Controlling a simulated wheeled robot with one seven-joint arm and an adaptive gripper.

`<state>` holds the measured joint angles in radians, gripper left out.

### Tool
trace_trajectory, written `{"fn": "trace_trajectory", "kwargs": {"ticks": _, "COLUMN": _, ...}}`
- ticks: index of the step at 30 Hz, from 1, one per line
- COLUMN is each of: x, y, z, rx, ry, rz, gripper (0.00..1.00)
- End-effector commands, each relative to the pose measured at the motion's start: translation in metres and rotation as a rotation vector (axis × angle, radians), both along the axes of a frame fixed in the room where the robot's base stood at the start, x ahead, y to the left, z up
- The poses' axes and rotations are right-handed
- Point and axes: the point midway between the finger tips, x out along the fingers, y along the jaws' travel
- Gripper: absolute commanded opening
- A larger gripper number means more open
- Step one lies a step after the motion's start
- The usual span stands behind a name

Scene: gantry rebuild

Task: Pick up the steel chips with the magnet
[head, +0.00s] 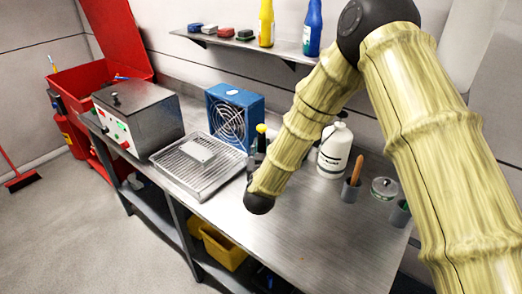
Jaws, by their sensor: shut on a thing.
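My gripper (257,158) is partly hidden behind my own arm, above the bench near the right edge of the metal tray. It is shut on an upright tool with a yellow top (261,129), which looks like the magnet. The tool's lower end is hidden, and I cannot tell whether it touches anything. The shallow steel tray (168,157) has a ribbed floor and a small flat plate (199,150) lying on it. I cannot make out any steel chips at this size.
The steel bench (310,243) is clear at the front. A grey machine (135,115) stands left of the tray, and a blue fan box (232,112) behind it. A white bottle (334,152), a brush cup (351,190) and a lidded jar (384,188) stand right of my forearm.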

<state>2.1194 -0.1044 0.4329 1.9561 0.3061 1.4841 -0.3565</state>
Motion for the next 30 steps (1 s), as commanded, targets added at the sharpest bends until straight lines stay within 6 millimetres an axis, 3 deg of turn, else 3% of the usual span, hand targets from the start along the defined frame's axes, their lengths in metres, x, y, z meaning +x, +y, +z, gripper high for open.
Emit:
{"fn": "trace_trajectory", "kwargs": {"ticks": 14, "x": 0.000, "y": 0.000, "z": 0.006, "rx": 0.000, "ry": -0.002, "rz": 0.000, "gripper": 0.00}}
{"fn": "trace_trajectory", "kwargs": {"ticks": 30, "x": 0.000, "y": 0.000, "z": 0.036, "rx": 0.000, "ry": -0.002, "rz": 0.000, "gripper": 0.00}}
